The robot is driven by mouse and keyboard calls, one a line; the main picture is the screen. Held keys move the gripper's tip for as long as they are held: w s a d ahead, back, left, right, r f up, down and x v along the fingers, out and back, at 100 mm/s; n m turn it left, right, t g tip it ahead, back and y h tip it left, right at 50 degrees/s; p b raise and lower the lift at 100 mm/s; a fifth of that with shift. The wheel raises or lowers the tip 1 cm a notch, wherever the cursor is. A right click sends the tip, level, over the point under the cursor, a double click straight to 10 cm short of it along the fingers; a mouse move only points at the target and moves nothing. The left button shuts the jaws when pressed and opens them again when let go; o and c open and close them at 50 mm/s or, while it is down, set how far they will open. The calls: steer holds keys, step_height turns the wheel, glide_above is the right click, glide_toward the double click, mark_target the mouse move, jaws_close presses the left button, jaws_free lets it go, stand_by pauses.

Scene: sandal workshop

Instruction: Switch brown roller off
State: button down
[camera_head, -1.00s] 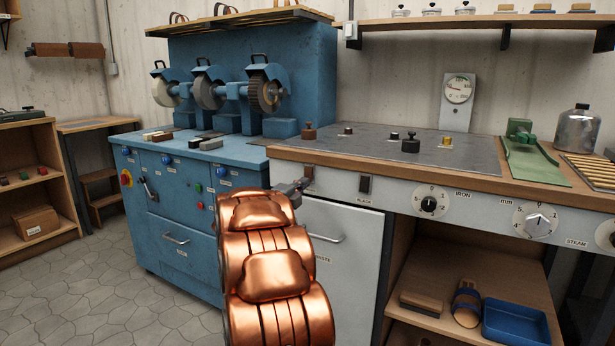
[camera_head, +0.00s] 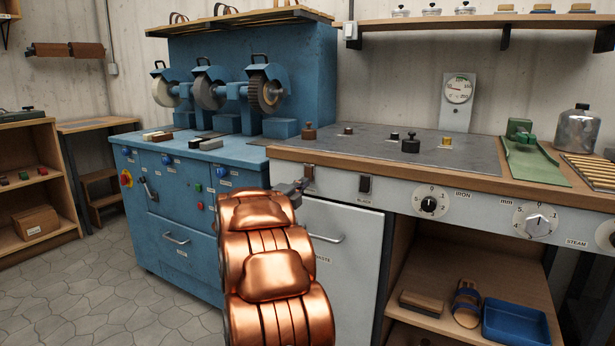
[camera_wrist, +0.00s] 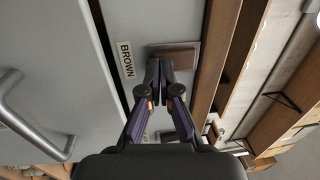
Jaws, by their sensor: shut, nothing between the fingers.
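The brown switch (camera_wrist: 175,56) is a brown rocker in a metal plate, beside a label reading BROWN (camera_wrist: 126,59). It also shows in the head view (camera_head: 309,174) on the grey panel under the worktop edge. My gripper (camera_wrist: 160,65) is shut and empty, with its fingertips at the switch plate's near edge, overlapping it in the wrist view. I cannot tell whether they touch the rocker. In the head view my gripper (camera_head: 302,185) is small and partly hidden behind my copper arm. The black switch (camera_head: 365,184) sits to the right.
A cabinet door with a handle (camera_head: 327,239) is just below the panel. The blue grinding machine (camera_head: 232,172) stands to the left. Dials (camera_head: 429,204) line the panel to the right. Brown (camera_head: 309,132) and black (camera_head: 410,144) knobbed pieces stand on the grey top.

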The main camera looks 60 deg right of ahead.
steer(key=shift+d, duration=0.45)
stand_by(0.6)
steer(key=shift+a, duration=0.1)
steer(key=a, duration=0.7)
steer(key=shift+s+a+b, duration=0.15)
steer(key=shift+a+b, duration=0.25)
stand_by(0.5)
